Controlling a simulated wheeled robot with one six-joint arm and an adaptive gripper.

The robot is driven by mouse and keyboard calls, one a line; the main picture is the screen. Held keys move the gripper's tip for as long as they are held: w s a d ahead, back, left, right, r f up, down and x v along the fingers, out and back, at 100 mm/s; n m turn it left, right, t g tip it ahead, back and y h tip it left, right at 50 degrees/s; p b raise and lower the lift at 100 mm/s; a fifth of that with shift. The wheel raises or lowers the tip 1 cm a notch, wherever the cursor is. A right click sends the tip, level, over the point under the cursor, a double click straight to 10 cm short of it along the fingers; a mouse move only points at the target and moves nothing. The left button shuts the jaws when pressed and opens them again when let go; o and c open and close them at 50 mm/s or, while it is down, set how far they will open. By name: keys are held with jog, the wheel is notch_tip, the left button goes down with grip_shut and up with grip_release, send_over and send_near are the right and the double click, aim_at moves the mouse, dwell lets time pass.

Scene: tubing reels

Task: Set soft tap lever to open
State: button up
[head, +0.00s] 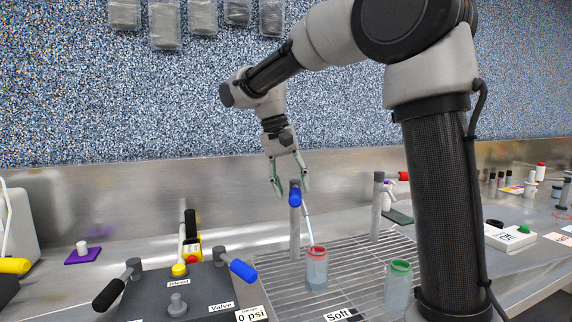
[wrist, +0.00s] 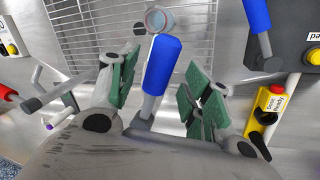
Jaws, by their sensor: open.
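A tap with a blue lever (head: 295,197) on a grey post (head: 295,235) stands behind a wire rack. In the wrist view the blue lever (wrist: 163,65) lies between my fingers, with a visible gap to each side. My gripper (head: 291,188) is open around the lever from above; its green-padded fingers also show in the wrist view (wrist: 163,80). Contact cannot be told. A second tap with a red lever (head: 403,176) stands to the right. A "Soft" label (head: 338,315) is at the rack's front; which tap it names is unclear.
A red-rimmed jar (head: 317,268) stands below the blue-lever tap, and a green-rimmed jar (head: 399,285) is to its right on the rack (head: 350,262). A dark panel (head: 205,290) with black and blue handles is at left.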

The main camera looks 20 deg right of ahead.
jog(key=v, duration=1)
jog(key=s+d+f+n+t+y, duration=0.25)
jog(key=s+d+f, duration=0.25)
jog(key=s+d, duration=0.6)
jog(key=s+d+f+n+t, duration=0.2)
jog(key=s+f+t, duration=0.1)
jog(key=s+f, duration=0.8)
jog(key=shift+s+f, duration=0.2)
jog(key=shift+s, duration=0.95)
